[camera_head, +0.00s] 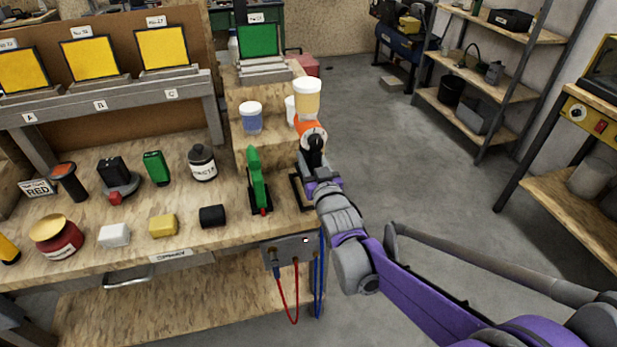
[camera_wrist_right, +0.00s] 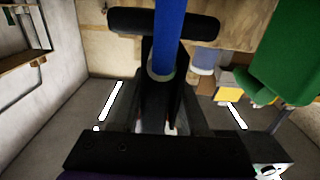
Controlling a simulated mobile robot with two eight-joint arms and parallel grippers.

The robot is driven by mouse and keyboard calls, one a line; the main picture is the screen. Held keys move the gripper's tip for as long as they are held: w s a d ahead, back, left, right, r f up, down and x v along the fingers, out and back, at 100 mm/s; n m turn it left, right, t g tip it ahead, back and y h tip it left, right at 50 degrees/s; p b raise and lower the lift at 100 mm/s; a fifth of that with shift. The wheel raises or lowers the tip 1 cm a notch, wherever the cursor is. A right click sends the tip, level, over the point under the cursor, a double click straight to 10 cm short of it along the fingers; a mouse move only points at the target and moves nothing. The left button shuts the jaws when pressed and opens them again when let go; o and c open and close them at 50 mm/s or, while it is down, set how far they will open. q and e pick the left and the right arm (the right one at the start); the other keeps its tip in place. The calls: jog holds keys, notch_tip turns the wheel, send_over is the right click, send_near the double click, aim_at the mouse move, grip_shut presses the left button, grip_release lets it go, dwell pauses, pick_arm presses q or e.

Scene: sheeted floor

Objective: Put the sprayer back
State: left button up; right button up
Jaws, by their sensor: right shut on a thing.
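An orange sprayer (camera_head: 310,128) with a cream cup and white lid on top is upright above the right end of the bench. My right gripper (camera_head: 313,150) is shut on its lower part, which the gripper mostly hides. In the right wrist view, a blue tube-like part (camera_wrist_right: 169,40) runs down between the fingers (camera_wrist_right: 165,90); I cannot tell whether it belongs to the sprayer. A black frame (camera_head: 297,192) stands on the bench just below the gripper. My left gripper is not in view.
White-lidded jars (camera_head: 251,118) stand behind on a raised step. A panel (camera_head: 290,252) with red and blue hoses hangs at the bench front.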

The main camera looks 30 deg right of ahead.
jog(key=shift+f+b, duration=0.55)
jog(key=shift+f, duration=1.65)
jog(key=shift+f, duration=0.1)
jog(key=shift+f, duration=0.1)
jog(key=o, duration=0.8)
